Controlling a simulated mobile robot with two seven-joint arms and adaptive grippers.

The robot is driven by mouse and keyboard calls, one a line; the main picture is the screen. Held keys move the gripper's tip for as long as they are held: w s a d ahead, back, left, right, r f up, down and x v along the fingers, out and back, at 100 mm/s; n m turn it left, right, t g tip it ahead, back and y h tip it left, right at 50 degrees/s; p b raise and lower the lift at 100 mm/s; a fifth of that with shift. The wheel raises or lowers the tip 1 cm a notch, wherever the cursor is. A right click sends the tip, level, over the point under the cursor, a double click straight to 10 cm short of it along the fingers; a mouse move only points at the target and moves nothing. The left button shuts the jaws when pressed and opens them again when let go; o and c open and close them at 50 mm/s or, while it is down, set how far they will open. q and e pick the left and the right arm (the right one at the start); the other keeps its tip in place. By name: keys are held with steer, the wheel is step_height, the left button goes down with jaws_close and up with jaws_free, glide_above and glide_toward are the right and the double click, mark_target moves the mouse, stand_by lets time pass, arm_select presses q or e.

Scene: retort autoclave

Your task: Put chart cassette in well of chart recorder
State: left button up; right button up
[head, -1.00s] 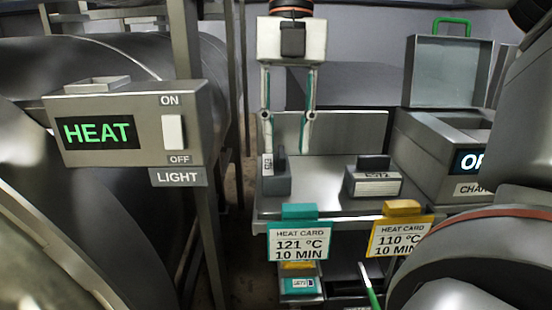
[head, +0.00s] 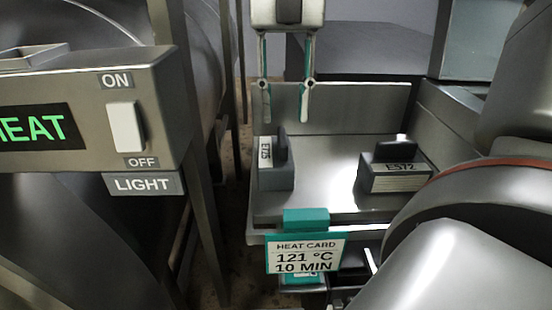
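Two grey cassettes with dark upright handles sit on the metal bench: one labelled E725 (head: 276,172) at left, one labelled E572 (head: 397,177) at right. My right gripper (head: 285,114) hangs pointing down, its fingers apart and empty. Its tips show just above the E725 cassette in the picture; I cannot tell how far behind or above it they are. The chart recorder (head: 455,122) is the grey box at the right behind my arm. Its front and well are mostly hidden, and its raised lid (head: 474,40) shows above. My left gripper is out of view.
A teal-clipped heat card (head: 306,255) reading 121 °C, 10 MIN hangs at the bench's front edge. A HEAT panel with a light switch (head: 126,128) and its post stand at left. My large arm links block the right foreground. Bare bench lies between the cassettes.

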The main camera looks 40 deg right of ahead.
mark_target(282, 135)
steer(key=f, duration=0.5)
steer(key=shift+a, duration=0.2)
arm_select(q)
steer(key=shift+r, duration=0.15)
arm_select(e)
steer(key=shift+c, duration=0.3)
steer(key=shift+w, duration=0.1)
jaws_close()
